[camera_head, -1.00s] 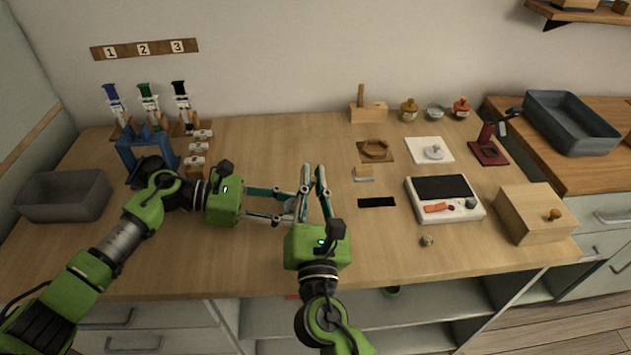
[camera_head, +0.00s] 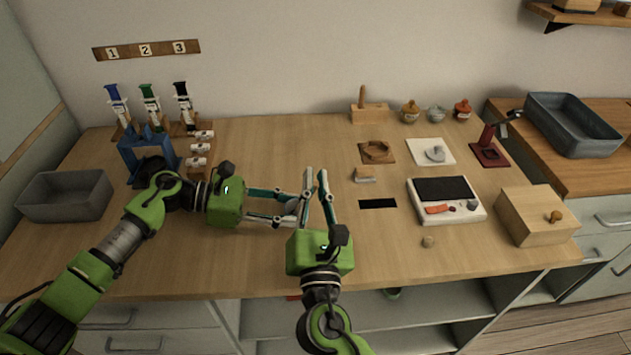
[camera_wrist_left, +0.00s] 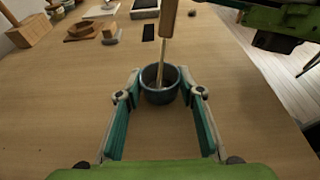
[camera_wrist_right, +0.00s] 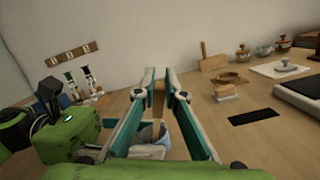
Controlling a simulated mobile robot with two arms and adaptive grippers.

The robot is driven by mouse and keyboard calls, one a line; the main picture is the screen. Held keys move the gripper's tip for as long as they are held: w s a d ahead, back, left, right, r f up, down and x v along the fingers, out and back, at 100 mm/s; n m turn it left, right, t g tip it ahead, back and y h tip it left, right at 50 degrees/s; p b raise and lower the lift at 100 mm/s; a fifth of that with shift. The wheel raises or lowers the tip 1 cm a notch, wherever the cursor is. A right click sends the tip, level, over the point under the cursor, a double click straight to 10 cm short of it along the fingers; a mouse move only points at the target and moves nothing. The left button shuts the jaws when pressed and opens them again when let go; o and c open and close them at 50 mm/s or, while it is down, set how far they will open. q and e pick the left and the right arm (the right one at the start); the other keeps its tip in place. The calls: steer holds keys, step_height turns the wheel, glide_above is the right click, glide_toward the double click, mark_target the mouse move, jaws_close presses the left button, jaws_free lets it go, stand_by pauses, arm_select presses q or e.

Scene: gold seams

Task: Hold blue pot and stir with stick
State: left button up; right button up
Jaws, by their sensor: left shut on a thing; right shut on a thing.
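The blue pot (camera_wrist_left: 160,97) stands upright between the fingertips of my left gripper (camera_wrist_left: 160,93), which is shut on it. In the head view, my left gripper (camera_head: 297,207) reaches in from the left and the pot is hidden by the fingers. The stick (camera_wrist_left: 169,22) has a thick wooden upper part, and its thin lower end is inside the pot. My right gripper (camera_head: 316,179) is shut on the stick above the pot. In the right wrist view, the stick (camera_wrist_right: 158,102) shows between the fingers, and part of the pot (camera_wrist_right: 147,133) shows below it.
A scale-like device (camera_head: 468,214), a dark flat strip (camera_head: 377,203) and a wooden box (camera_head: 535,217) are to the right. A grey bin (camera_head: 67,207) and a blue stand (camera_head: 135,163) are to the left.

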steer(key=shift+r, duration=0.1)
steer(key=shift+s+d+r, duration=0.15)
steer(key=shift+d+r, duration=0.15)
steer(key=shift+r, duration=0.4)
steer(key=shift+s+d+r, duration=0.2)
steer(key=shift+d+r, duration=0.05)
steer(key=shift+r, duration=0.5)
steer(key=shift+s+d+r, duration=0.15)
steer(key=shift+d+r, duration=0.15)
steer(key=shift+r, duration=0.4)
steer(key=shift+r, duration=2.5)
arm_select(q)
steer(key=o, duration=0.9)
